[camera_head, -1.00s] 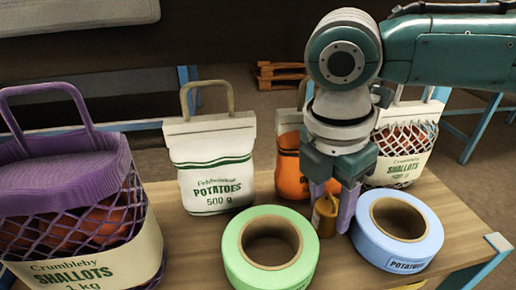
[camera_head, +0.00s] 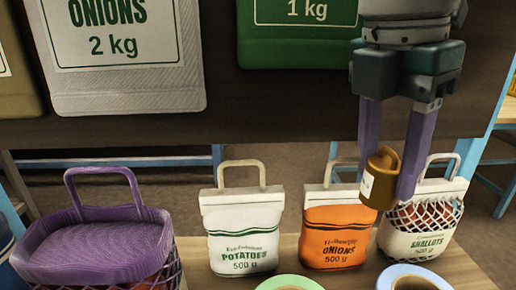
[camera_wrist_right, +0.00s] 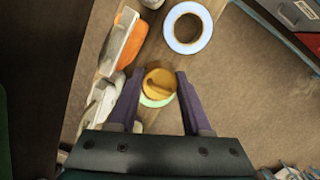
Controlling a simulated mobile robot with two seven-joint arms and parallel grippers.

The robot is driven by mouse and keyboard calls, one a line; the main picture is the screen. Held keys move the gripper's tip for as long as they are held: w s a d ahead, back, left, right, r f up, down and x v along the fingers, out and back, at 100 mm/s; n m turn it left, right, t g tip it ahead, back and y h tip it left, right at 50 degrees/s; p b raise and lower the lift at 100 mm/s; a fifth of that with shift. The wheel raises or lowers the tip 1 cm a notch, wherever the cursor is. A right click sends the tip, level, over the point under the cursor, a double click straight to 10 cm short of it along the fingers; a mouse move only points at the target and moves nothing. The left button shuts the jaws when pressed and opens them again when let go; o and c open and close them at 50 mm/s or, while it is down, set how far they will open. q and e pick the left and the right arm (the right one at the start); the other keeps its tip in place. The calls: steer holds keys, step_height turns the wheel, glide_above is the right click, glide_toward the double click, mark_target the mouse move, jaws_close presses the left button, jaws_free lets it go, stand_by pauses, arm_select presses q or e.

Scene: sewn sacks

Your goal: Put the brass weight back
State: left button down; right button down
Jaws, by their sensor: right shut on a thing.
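My right gripper (camera_head: 389,180) is shut on the brass weight (camera_head: 380,183), a small golden cylinder with a pale label on its side. It holds the weight in the air in front of the orange onions sack and the shallots sack in the head view. In the right wrist view the weight (camera_wrist_right: 160,80) sits between the two purple fingers, with a green tape roll (camera_wrist_right: 158,101) partly hidden below it. My left gripper is not in view.
On the wooden table (camera_head: 190,268) stand a purple basket-like sack (camera_head: 95,245), a potatoes sack (camera_head: 242,235), an orange onions sack (camera_head: 336,230) and a netted shallots sack (camera_head: 420,235). A blue tape roll (camera_wrist_right: 170,42) lies in front. Large sacks (camera_head: 125,85) sit on the dark shelf above.

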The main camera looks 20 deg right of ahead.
steer(key=s+a+r+m+p, duration=0.1)
steer(key=r+m+p, duration=0.5)
steer(key=r+p, duration=1.2)
steer(key=s+a+r+m+g+y+p, duration=0.1)
steer(key=s+r+m+p, duration=0.3)
steer(key=r+p, duration=1.4)
steer(key=s+a+r+m+g+p, duration=0.1)
steer(key=r+m+p, duration=0.8)
steer(key=r+p, duration=0.9)
step_height(320, 180, up, 5)
steer(key=shift+s+a+f+m+y, duration=0.2)
steer(key=shift+s+a+m+y, duration=0.2)
steer(key=shift+s+a, duration=0.45)
steer(key=shift+d, duration=0.1)
